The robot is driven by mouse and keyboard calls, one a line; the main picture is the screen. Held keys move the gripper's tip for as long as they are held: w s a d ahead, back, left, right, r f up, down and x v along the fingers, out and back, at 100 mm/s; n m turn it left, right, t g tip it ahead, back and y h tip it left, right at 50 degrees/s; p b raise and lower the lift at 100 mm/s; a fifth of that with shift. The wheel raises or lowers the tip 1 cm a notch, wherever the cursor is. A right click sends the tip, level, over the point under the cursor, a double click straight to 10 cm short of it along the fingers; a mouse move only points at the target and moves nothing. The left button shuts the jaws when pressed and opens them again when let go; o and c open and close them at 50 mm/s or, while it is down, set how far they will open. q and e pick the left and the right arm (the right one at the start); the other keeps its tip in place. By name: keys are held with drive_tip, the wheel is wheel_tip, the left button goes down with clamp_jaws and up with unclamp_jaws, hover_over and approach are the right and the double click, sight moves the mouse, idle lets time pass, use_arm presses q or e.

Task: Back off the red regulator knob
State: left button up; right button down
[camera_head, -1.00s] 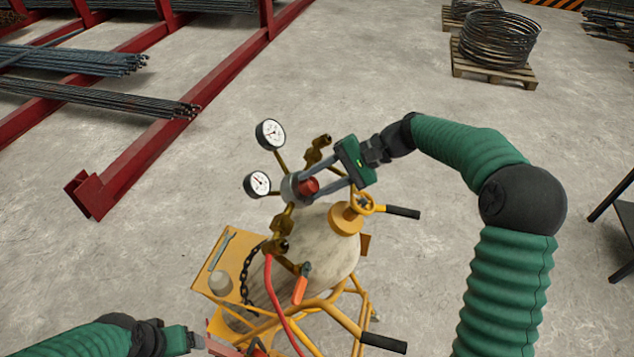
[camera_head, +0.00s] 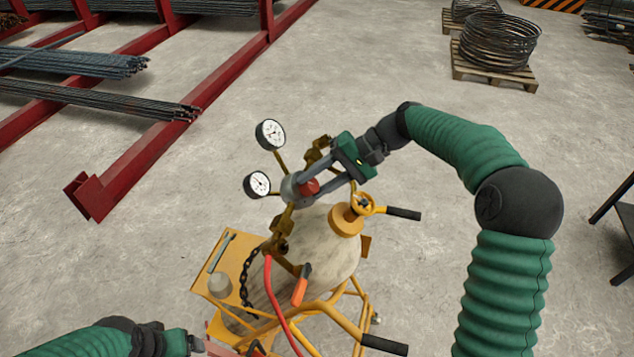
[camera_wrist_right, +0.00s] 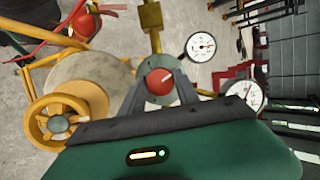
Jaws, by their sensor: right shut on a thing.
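The red regulator knob (camera_head: 309,187) sits on the grey round regulator body above the gas cylinder (camera_head: 325,245). It also shows in the right wrist view (camera_wrist_right: 159,82), with a pale mark on its face. My right gripper (camera_head: 306,184) reaches it from the upper right and is shut on it, one finger on each side. Two white dial gauges stand left of the regulator, an upper one (camera_head: 270,134) and a lower one (camera_head: 257,185). My left gripper (camera_head: 203,346) is at the bottom edge; its fingers are mostly cut off.
A yellow cart (camera_head: 213,265) carries the cylinder, a red hose (camera_head: 275,300), a chain and a yellow valve handwheel (camera_head: 361,203). A red steel rack (camera_head: 150,150) with rebar stands at left. Coiled wire (camera_head: 497,40) lies on a pallet at back right. The floor between is clear.

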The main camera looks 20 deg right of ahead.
drive_tip(key=shift+s+f+n+h+b, duration=0.15)
drive_tip(key=shift+n+h+b, duration=0.25)
drive_tip(key=shift+n, duration=0.65)
drive_tip(key=shift+f+n+h+b, duration=0.15)
drive_tip(key=shift+n+h+b, duration=0.25)
drive_tip(key=shift+n, duration=0.65)
drive_tip(key=n+h+b, duration=0.1)
drive_tip(key=n+b, duration=0.1)
drive_tip(key=n, duration=0.2)
drive_tip(key=shift+a, duration=0.1)
drive_tip(key=n+h+b, duration=0.1)
drive_tip(key=n+b, duration=0.1)
drive_tip(key=n+t+b, duration=0.1)
drive_tip(key=n+b, duration=0.1)
drive_tip(key=shift+n+h, duration=0.4)
drive_tip(key=shift+r+n+h+b, duration=0.2)
drive_tip(key=shift+n+h+b, duration=0.1)
drive_tip(key=shift+n+b, duration=0.85)
drive_tip(key=shift+t+b, duration=0.3)
drive_tip(key=shift+r+n, duration=0.15)
drive_tip(key=shift+n, duration=0.1)
